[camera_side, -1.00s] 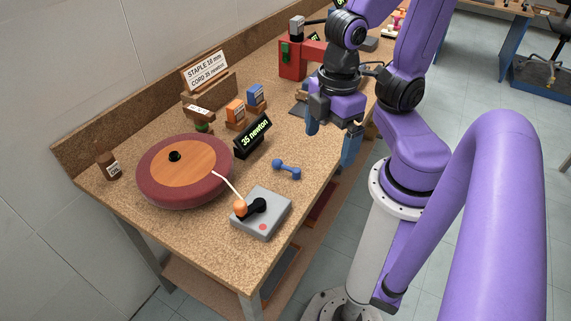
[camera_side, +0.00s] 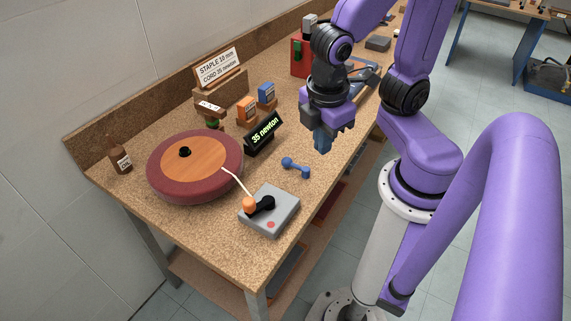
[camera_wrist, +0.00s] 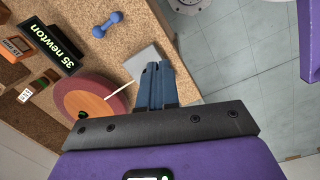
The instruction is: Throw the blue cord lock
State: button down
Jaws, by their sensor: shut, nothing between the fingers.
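A blue dumbbell-shaped piece (camera_side: 296,167) lies loose on the bench top; it also shows in the wrist view (camera_wrist: 107,24). A grey box (camera_side: 283,208) with a red button stands near the bench's front edge. It bears a black lever part (camera_side: 263,205) and an orange knob (camera_side: 249,204), and a white cord (camera_side: 238,183) runs to it from the round maroon seat (camera_side: 170,185). I see no blue part on this box. My gripper (camera_side: 322,149) is shut and empty, above the bench behind the blue piece. In the wrist view its fingers (camera_wrist: 155,68) hide much of the box.
A display reading "35 newton" (camera_side: 264,132) stands behind the blue piece. Orange (camera_side: 247,110) and blue (camera_side: 266,94) boxes stand further back, by a sign reading "STAPLE 10 mm, CORD 35 newton" (camera_side: 219,68). A brown bottle (camera_side: 121,160) is at the left. Bench around the blue piece is clear.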

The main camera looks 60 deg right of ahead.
jog(key=w+a+f+n+h, duration=0.1)
jog(key=w+f+n+h, duration=0.1)
jog(key=w+f, duration=0.1)
jog(key=w+a+f+n+h, duration=0.2)
jog(key=w+f, duration=0.2)
jog(key=w+a+f+n+t+h, duration=0.1)
jog(key=w+f+n+h, duration=0.1)
jog(key=w+f, duration=0.2)
jog(key=shift+w+a+n+h, duration=0.2)
jog(key=shift+n+h, duration=0.1)
jog(key=shift+h, duration=0.1)
send_near(285, 167)
notch_tip(285, 167, down, 4)
jog(key=shift+d, duration=0.15)
jog(key=shift+w+d+f, duration=0.15)
jog(key=shift+w+d, duration=0.05)
jog(key=shift+d, duration=0.75)
jog(key=shift+w+d+f, duration=0.1)
jog(key=shift+w+d, duration=0.05)
jog(key=shift+d, duration=0.6)
